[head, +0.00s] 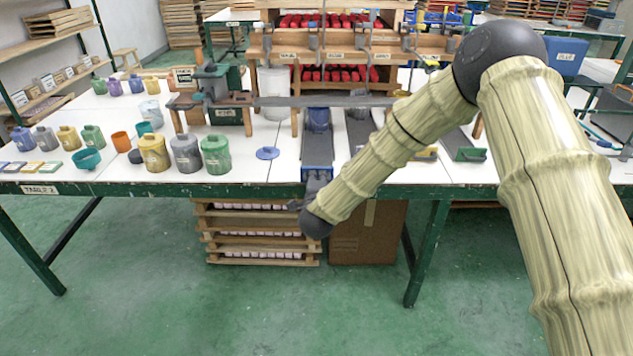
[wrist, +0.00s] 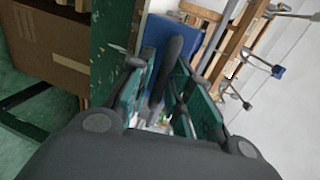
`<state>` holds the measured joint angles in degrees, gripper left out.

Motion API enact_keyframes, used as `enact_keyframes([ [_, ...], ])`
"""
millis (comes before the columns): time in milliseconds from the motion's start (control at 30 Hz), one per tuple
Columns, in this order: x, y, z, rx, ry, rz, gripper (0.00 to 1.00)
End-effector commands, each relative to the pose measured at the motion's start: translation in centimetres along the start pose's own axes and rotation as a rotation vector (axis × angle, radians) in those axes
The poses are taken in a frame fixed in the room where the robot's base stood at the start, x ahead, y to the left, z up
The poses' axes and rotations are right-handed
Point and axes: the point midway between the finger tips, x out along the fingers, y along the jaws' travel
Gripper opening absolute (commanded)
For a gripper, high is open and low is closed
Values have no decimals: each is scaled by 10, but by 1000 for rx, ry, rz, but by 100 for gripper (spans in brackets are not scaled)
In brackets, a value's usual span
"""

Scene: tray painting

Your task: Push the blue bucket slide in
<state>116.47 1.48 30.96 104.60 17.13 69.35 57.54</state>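The blue bucket slide (head: 317,147) lies on the white table in the head view. Its front end is near the table's front edge, and its back part runs under the wooden rack. My gripper (head: 314,184) is at its front end, low by the table edge. In the wrist view the blue slide (wrist: 155,35) shows beyond my gripper (wrist: 165,105). The two fingers stand apart, with a dark upright bar, perhaps a handle, between them. I cannot tell whether they touch it.
Grey (head: 360,133) and green (head: 469,154) slides lie to the right, partly behind my arm. Several pots, including a green one (head: 216,155), and a small blue lid (head: 267,153) stand left. A cardboard box (head: 372,235) and wooden trays (head: 262,240) sit below the table.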

Motion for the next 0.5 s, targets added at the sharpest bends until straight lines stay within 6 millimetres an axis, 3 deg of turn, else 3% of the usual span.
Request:
enact_keyframes([
  [367,-2,0,2,0,-3,0,33],
  [500,-12,0,2,0,-4,1,33],
])
